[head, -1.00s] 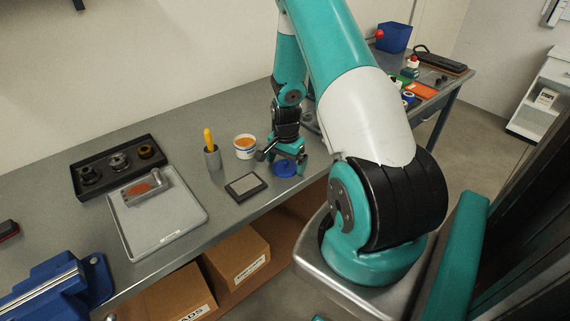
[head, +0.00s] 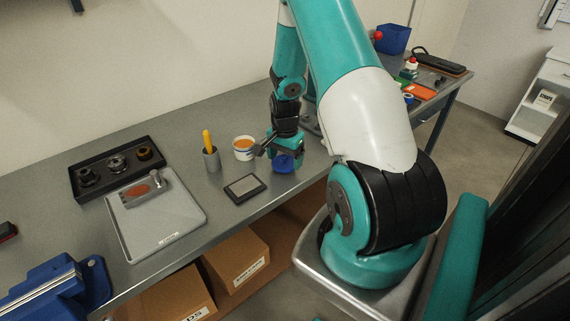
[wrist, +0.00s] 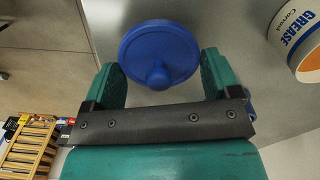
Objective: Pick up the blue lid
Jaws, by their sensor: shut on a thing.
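The blue lid (head: 284,164) is a round disc with a knob, near the front edge of the grey bench in the head view. In the wrist view the blue lid (wrist: 150,38) sits between the two green fingers, which meet its rim on both sides, with its knob facing the camera. My gripper (head: 287,160) is shut on the lid. It also shows in the wrist view (wrist: 163,78). I cannot tell clearly how far the lid is above the bench.
A white grease tub (head: 244,148) stands left of my gripper, also seen in the wrist view (wrist: 298,38). A grey cup with a yellow-handled tool (head: 211,155), a dark square pad (head: 244,188) and a grey tray (head: 165,233) are further left. Bare bench lies between them.

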